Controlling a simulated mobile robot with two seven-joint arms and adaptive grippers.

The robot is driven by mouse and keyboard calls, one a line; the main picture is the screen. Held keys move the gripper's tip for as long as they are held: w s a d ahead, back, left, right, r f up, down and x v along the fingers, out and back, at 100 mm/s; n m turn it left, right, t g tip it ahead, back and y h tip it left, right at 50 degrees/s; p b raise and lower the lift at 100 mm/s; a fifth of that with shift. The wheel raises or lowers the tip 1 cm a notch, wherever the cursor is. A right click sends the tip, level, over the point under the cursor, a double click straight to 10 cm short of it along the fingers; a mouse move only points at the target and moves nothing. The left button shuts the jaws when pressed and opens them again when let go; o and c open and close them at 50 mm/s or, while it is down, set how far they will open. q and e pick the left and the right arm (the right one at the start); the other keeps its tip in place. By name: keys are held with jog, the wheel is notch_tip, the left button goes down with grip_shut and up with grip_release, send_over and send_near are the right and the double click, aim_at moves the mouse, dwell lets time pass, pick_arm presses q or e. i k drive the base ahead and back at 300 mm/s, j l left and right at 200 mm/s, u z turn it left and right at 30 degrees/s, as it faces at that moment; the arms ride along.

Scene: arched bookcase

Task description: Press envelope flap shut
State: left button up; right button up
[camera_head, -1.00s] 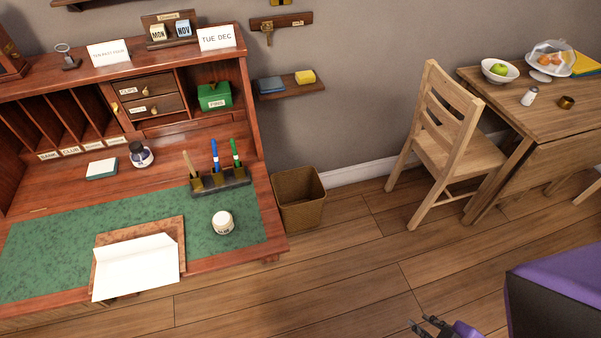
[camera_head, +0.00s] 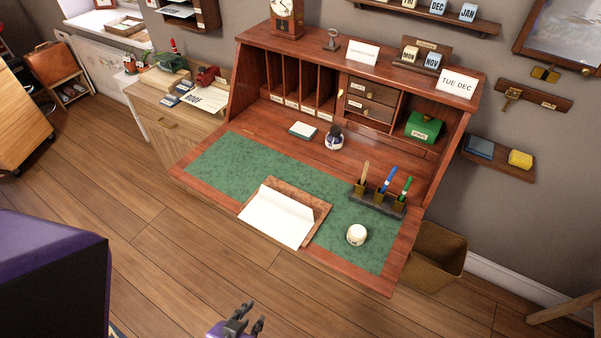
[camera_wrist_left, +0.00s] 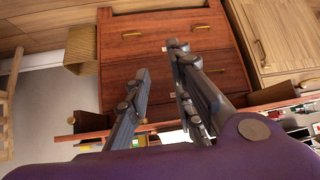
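The white envelope (camera_head: 277,217) lies on a brown board (camera_head: 315,203) on the green desk mat. Its flap edge is at the far side, and I cannot tell how far the flap stands up. My left gripper (camera_head: 254,322) is at the bottom of the head view, in front of the desk and well apart from the envelope. In the left wrist view its two fingers (camera_wrist_left: 160,60) are spread with nothing between them, pointing at the desk's drawer fronts. My right gripper is not in view.
The desk (camera_head: 300,261) also holds a white jar (camera_head: 356,235), a pen stand (camera_head: 377,201), an ink bottle (camera_head: 334,138) and a small pad (camera_head: 302,130). A waste bin (camera_head: 436,257) stands at its right. The floor in front is clear.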

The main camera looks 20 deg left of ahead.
aim_at(272, 194)
jog(key=i+l+u, duration=0.1)
jog(key=l+u, duration=0.3)
jog(key=i+l+u, duration=0.1)
jog(key=l+u, duration=0.2)
jog(key=u, duration=0.15)
jog(key=l+u, duration=0.85)
jog(key=k+l+u, duration=0.15)
jog(key=u, duration=0.25)
jog(key=l, duration=0.1)
